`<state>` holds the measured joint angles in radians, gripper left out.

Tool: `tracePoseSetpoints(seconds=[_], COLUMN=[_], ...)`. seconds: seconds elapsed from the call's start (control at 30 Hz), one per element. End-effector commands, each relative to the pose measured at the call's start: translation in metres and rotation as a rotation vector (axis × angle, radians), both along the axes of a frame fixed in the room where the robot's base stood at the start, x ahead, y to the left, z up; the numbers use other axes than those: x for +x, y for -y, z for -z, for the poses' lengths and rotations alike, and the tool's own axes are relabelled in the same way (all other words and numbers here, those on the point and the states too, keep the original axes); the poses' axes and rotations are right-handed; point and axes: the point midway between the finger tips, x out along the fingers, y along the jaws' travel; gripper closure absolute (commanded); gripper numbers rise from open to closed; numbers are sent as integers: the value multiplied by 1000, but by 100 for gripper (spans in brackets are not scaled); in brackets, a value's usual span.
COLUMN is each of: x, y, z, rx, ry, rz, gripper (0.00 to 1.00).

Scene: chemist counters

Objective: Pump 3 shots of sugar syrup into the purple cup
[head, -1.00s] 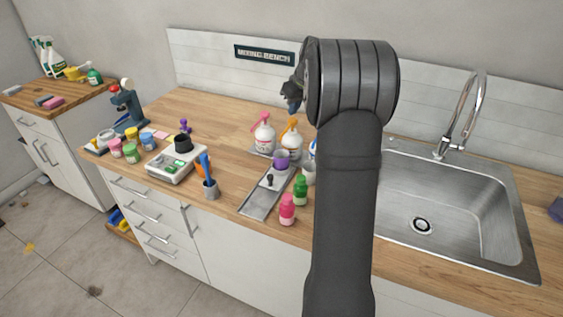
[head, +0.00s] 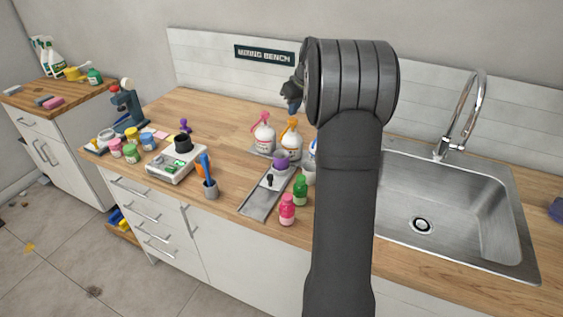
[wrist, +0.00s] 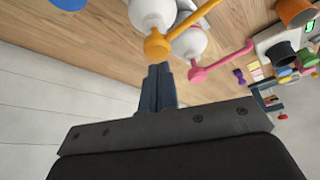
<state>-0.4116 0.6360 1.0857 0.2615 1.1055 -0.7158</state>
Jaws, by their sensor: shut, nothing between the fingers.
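The purple cup (head: 281,162) stands on a metal tray (head: 258,205) on the counter, in front of the pump bottles. A white bottle with a pink pump (head: 264,137) and a white bottle with an orange pump (head: 291,141) stand behind it. A third bottle with a blue part (head: 315,148) is mostly hidden by my arm. I cannot read which holds sugar syrup. My gripper (head: 291,105) is shut and empty above the orange pump. In the wrist view, its fingertips (wrist: 158,68) show close to the orange pump head (wrist: 157,45); I cannot tell whether they touch.
A green bottle (head: 300,190) and a pink bottle (head: 287,210) stand right of the tray. A sink (head: 455,210) lies to the right.

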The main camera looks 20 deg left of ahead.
Motion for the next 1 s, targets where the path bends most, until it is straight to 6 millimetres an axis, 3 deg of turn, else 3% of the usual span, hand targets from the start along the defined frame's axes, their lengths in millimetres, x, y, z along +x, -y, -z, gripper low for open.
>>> tracePoseSetpoints(seconds=[0.77,1.0], x=[0,0], y=[0,0], z=[29,29], rx=[-2,-3], ry=[-3,-4], rz=[-1,-1], gripper=[100,100])
